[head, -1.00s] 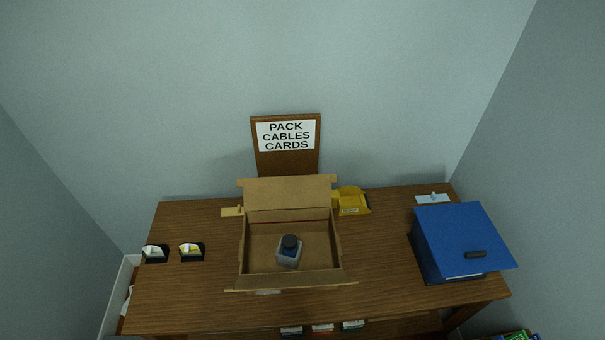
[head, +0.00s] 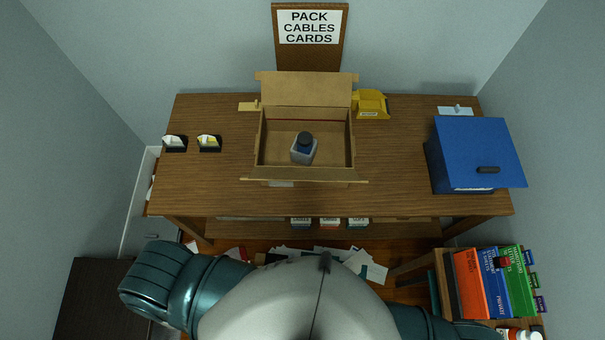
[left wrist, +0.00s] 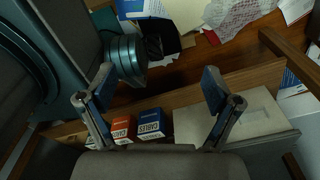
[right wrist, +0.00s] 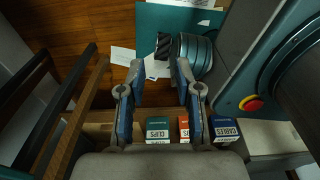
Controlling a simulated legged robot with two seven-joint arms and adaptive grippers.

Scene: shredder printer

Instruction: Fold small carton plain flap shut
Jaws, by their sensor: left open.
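A small brown carton (head: 262,138) stands open on the wooden desk in the head view. Its back flap (head: 305,90) stands up and leans back. Its front flap (head: 305,174) is folded outward along the near edge. A dark-capped bottle (head: 304,149) stands inside the carton. Neither gripper shows in the head view. My left gripper (left wrist: 156,78) is open and empty in the left wrist view. My right gripper (right wrist: 161,68) shows a gap between its fingers and holds nothing. The carton is not seen in either wrist view.
The desk (head: 400,180) also holds a blue box (head: 478,150) at right, a yellow holder (head: 371,104) behind the carton and two small card holders at left. Small boxes (head: 330,222) sit on a shelf below. Binders (head: 495,280) stand at lower right.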

